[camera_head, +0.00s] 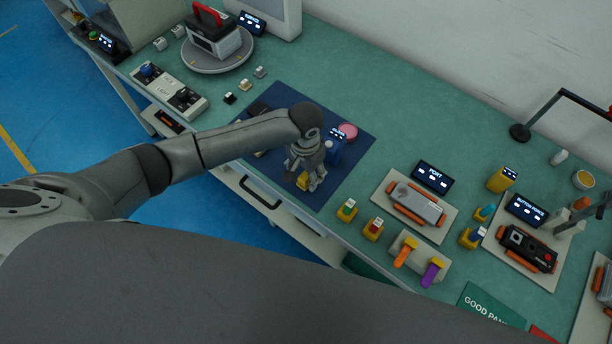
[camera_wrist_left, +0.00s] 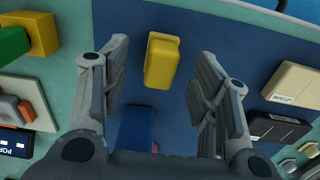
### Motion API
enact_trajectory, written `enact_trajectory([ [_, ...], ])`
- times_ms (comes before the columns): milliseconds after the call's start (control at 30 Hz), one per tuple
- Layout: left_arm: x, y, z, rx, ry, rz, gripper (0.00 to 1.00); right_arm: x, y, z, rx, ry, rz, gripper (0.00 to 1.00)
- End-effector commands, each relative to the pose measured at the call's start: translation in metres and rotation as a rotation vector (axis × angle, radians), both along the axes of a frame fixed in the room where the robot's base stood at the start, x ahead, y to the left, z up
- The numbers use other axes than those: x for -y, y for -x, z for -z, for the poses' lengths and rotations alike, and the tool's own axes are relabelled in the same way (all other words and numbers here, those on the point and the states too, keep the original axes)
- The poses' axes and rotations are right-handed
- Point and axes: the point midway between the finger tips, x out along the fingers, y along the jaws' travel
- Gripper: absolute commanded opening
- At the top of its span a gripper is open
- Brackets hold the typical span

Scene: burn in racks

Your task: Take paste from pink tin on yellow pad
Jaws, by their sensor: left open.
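The pink tin (camera_head: 348,131) sits on the dark blue mat (camera_head: 345,180), just beyond a blue box (camera_head: 335,150). In the left wrist view only a pink sliver (camera_wrist_left: 155,148) shows by the blue box (camera_wrist_left: 137,128). A yellow block (camera_wrist_left: 161,62), which seems to be the yellow pad, lies on the mat between the spread fingers; no contact shows. In the head view it is partly hidden (camera_head: 303,181) under the gripper. My left gripper (camera_head: 307,184) is open and points down over it. My right gripper is not in view.
Left of the arm, a turntable (camera_head: 216,60) carries a device with a red handle. Right of the mat stand small yellow holders (camera_head: 347,211) and a port fixture (camera_head: 416,205). Pale and black blocks (camera_wrist_left: 293,82) lie at the mat's side. The back middle of the bench is clear.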

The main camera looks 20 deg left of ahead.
Motion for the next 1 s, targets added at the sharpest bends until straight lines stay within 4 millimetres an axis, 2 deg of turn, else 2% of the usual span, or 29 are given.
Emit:
enact_trajectory([
  [233, -0.001, -0.002, 0.026, -0.001, 0.000, 0.000, 0.55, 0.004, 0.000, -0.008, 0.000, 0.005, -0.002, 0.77],
  [567, -0.001, -0.001, 0.031, 0.001, 0.000, 0.001, 0.55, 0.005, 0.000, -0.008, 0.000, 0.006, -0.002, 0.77],
  [933, -0.001, -0.001, 0.031, 0.001, 0.000, 0.001, 0.08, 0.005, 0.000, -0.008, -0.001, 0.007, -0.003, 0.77],
  [1000, -0.001, -0.002, 0.031, 0.001, 0.000, 0.001, 0.06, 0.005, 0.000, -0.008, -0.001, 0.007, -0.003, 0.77],
])
